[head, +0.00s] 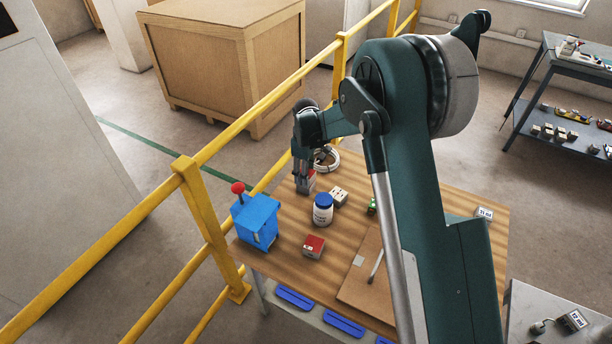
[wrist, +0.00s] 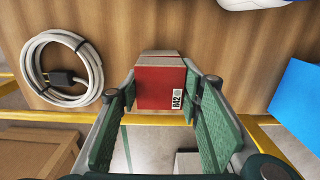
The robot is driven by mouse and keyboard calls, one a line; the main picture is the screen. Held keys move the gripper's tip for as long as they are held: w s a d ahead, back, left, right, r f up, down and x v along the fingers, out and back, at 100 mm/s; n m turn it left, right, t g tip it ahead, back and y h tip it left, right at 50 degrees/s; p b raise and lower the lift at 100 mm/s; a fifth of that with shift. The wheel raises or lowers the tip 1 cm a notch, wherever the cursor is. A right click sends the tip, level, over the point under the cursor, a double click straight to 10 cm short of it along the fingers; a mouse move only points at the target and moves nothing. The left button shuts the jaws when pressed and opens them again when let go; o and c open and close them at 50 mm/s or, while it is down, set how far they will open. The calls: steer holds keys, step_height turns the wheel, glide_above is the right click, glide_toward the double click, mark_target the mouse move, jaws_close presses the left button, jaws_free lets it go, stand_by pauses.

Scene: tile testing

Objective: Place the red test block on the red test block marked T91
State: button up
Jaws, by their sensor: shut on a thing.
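My gripper (head: 303,188) is at the far left part of the wooden table, pointing down. It is shut on a red block (wrist: 160,88), which sits between the two finger pads in the wrist view. This block has a white label on its side that seems to read R42. I cannot tell whether it touches the table. In the head view it is mostly hidden by the fingers. A second red block (head: 314,246) with a light label lies on the table nearer the front; its marking is too small to read.
A blue box with a red knob (head: 257,220) is at the left edge. A cable coil (wrist: 62,68) lies beside the gripper. A yellow railing (head: 205,205) runs alongside.

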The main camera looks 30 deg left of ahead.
steer(key=shift+f, duration=0.15)
steer(key=o, duration=1.2)
steer(key=shift+r, duration=0.2)
step_height(320, 180, up, 12)
steer(key=shift+p, duration=0.85)
steer(key=shift+d, duration=0.1)
